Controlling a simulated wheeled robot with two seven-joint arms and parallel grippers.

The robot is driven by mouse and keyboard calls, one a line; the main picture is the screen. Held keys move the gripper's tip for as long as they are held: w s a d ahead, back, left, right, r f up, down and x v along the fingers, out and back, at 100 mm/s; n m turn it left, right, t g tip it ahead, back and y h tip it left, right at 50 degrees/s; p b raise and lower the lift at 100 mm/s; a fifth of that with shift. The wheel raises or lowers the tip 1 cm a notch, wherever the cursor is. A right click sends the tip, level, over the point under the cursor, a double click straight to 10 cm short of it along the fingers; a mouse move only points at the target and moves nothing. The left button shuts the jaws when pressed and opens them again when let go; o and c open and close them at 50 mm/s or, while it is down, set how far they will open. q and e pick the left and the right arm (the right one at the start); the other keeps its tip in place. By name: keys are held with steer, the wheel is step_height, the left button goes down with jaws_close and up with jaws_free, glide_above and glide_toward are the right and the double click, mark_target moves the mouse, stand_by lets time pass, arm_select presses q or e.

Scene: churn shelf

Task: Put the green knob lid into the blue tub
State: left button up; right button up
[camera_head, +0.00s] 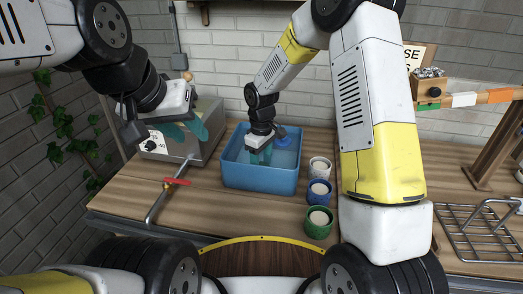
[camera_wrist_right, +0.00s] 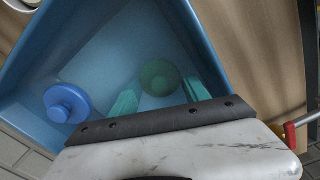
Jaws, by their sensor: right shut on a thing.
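The blue tub (camera_head: 258,177) stands on the wooden worktop. My right gripper (camera_head: 262,155) reaches down inside it. In the right wrist view the green knob lid (camera_wrist_right: 158,72) is between the teal fingertips of my right gripper (camera_wrist_right: 161,95), which is shut on it. Whether the lid touches the tub floor cannot be told. A blue knob lid (camera_wrist_right: 68,103) lies in the tub beside it; it also shows in the head view (camera_head: 284,140). My left gripper (camera_head: 187,131) is at the left, in front of a grey box, with its teal fingers apart and nothing seen between them.
White (camera_head: 320,166), blue (camera_head: 318,191) and green (camera_head: 319,222) pots stand in a row right of the tub. A grey machine (camera_head: 205,142) and a red-handled lever (camera_head: 176,182) are on the left. A wire rack (camera_head: 478,232) lies at the right.

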mark_target(261, 163)
steer(key=shift+f, duration=0.45)
steer(key=o, duration=1.4)
steer(key=shift+c, duration=0.2)
steer(key=shift+r, duration=0.15)
steer(key=s+d+r+m+t, duration=0.1)
steer(key=s+d+r, duration=0.1)
steer(key=r, duration=0.7)
steer(key=s+d+r+m, duration=0.1)
steer(key=d+r, duration=0.1)
steer(key=r, duration=0.8)
steer(key=s+d+r+m+t+y, duration=0.1)
steer(key=s+d+r+m, duration=0.3)
steer(key=s, duration=0.5)
steer(key=s+d+r+m+t+y, duration=0.1)
steer(key=s+d+r+m+t, duration=0.3)
steer(key=s, duration=0.6)
steer(key=shift+d+m, duration=0.3)
steer(key=shift+d, duration=0.9)
steer(key=shift+s, duration=0.1)
